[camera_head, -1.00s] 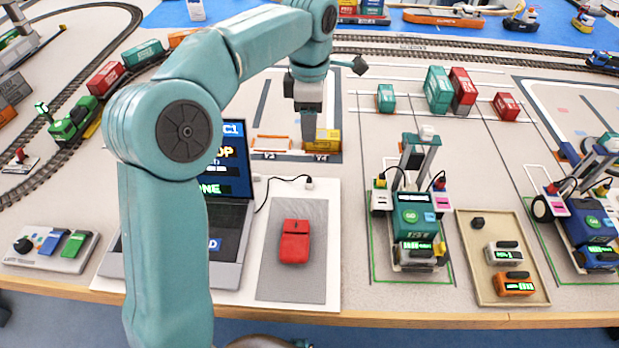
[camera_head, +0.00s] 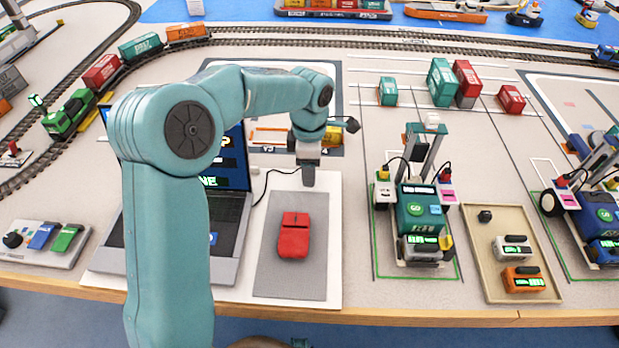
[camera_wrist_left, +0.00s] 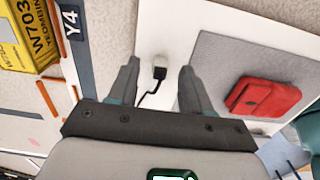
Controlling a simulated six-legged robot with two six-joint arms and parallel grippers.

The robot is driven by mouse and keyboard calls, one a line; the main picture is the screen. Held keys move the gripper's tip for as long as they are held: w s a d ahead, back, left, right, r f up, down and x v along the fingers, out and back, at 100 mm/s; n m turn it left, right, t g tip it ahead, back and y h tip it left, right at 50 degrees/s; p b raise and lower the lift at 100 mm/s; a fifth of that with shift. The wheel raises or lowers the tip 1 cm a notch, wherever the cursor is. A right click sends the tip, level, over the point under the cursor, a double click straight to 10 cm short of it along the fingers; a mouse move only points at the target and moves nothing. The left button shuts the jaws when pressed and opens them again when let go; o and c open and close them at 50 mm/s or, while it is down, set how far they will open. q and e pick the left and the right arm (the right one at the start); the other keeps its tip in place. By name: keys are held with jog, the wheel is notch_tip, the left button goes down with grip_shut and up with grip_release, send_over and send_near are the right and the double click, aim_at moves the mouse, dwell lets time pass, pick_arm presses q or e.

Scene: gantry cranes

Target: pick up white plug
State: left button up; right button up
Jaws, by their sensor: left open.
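The white plug (camera_wrist_left: 160,72) sits on the white sheet at the end of a black cable (camera_wrist_left: 150,93). In the left wrist view it lies between and slightly beyond my left gripper's fingertips (camera_wrist_left: 160,66), which are open with a gap on both sides. In the head view my left gripper (camera_head: 308,182) points down at the top edge of the grey pad and hides the plug; the black cable (camera_head: 262,190) runs towards it from the laptop. I cannot tell the fingers' exact height above the sheet. My right gripper is not in view.
A red mouse-like block (camera_head: 294,240) lies on the grey pad (camera_head: 275,284); it also shows in the wrist view (camera_wrist_left: 262,97). A laptop (camera_head: 228,225) stands left, partly behind my arm. A yellow container (camera_head: 332,138) lies behind the gripper. Crane models (camera_head: 420,210) and a tray (camera_head: 488,290) stand right.

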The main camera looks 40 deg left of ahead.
pick_arm(q)
jog(key=shift+f, duration=0.1)
jog(key=shift+c, duration=0.3)
grip_shut()
